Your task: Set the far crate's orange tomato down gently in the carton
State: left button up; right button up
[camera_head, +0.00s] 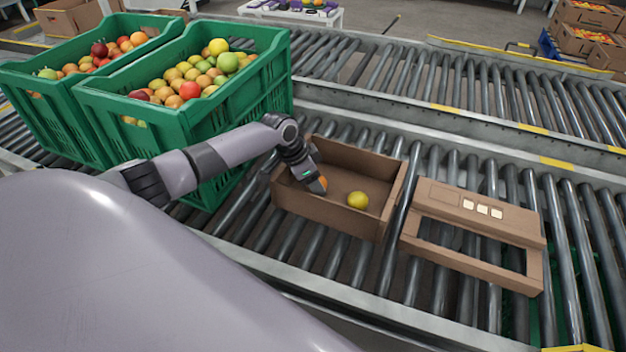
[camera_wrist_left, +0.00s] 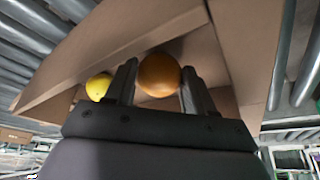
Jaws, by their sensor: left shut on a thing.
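The orange tomato (camera_wrist_left: 158,75) is between the fingers of my left gripper (camera_wrist_left: 156,90), which is shut on it. In the head view, my left gripper (camera_head: 314,184) reaches into the left end of the open carton (camera_head: 331,212), and a bit of the orange tomato (camera_head: 323,184) shows at its tip. I cannot tell whether the tomato touches the carton floor. A yellow tomato (camera_head: 358,200) lies in the carton, to the right of the gripper. The far green crate (camera_head: 35,122) and the near green crate (camera_head: 221,135) hold tomatoes of mixed colours. My right gripper is out of view.
A brown cardboard frame (camera_head: 473,236) with pale squares lies on the rollers, right of the carton. Roller conveyors (camera_head: 480,88) run behind, with a metal rail between. My left arm passes in front of the near crate. Stacked cartons (camera_head: 590,30) stand at the far right.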

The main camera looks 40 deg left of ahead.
pick_arm(q)
jog(key=shift+f, duration=0.3)
jog(key=o, duration=0.8)
jog(key=c, duration=0.3)
notch_tip(320, 180, up, 4)
jog(key=p, duration=0.3)
jog(key=shift+f, duration=0.25)
jog(key=shift+r+p, duration=1.8)
jog(key=shift+p, duration=0.25)
